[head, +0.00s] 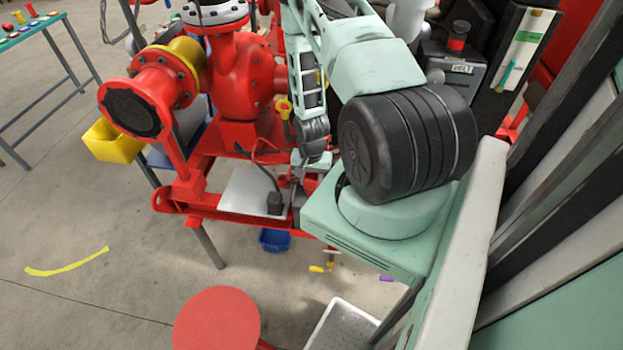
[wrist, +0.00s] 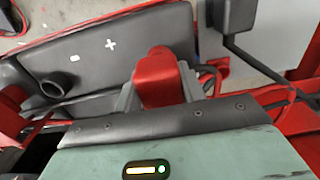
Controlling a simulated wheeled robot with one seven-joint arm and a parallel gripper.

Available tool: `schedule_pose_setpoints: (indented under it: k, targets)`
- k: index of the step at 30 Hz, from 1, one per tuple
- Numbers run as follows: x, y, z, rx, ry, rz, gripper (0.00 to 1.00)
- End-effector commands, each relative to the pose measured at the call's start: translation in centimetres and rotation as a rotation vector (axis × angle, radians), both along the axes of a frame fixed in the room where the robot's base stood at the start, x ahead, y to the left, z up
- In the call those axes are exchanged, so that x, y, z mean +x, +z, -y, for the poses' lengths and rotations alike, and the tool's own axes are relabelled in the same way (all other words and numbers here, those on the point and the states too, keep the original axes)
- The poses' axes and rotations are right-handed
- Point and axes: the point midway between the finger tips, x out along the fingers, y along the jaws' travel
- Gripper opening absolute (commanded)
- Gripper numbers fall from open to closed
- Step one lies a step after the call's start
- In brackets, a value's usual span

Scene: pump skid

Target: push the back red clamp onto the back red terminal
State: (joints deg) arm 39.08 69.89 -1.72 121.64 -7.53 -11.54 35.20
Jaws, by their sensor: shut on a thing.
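The red clamp (wrist: 158,72) is in the middle of the wrist view, between the grey fingers of my gripper (wrist: 160,90). My gripper is shut on it. The clamp is over the near edge of a dark battery (wrist: 105,70), close to its plus mark. No red terminal shows; the clamp and my gripper may hide it. I cannot tell whether the clamp touches a terminal. A bare dark post (wrist: 60,85) stands near the minus mark. In the head view my gripper (head: 306,178) is low beside the red skid, and the clamp cannot be made out.
Red frame rails (head: 245,204) surround the work spot. A black box (head: 275,203) with a cable sits on a pale plate (head: 240,190) to the left. Dark and red cables run right of the clamp in the wrist view. A red pump (head: 235,75) stands behind.

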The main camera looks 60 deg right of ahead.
Motion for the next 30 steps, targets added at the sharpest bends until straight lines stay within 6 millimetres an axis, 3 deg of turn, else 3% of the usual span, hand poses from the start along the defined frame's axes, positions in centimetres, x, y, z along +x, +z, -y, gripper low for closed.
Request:
schedule_pose_setpoints:
  k: [24, 25, 27, 30]
  targets:
    - [0.0, -1.2, 0.0, 0.0, 0.0, 0.0, 0.09]
    - [0.0, -1.2, 0.0, 0.0, 0.0, 0.0, 0.45]
    - [0.0, -1.2, 0.0, 0.0, 0.0, 0.0, 0.65]
    - [0.0, -1.1, 0.0, 0.0, 0.0, 0.0, 0.65]
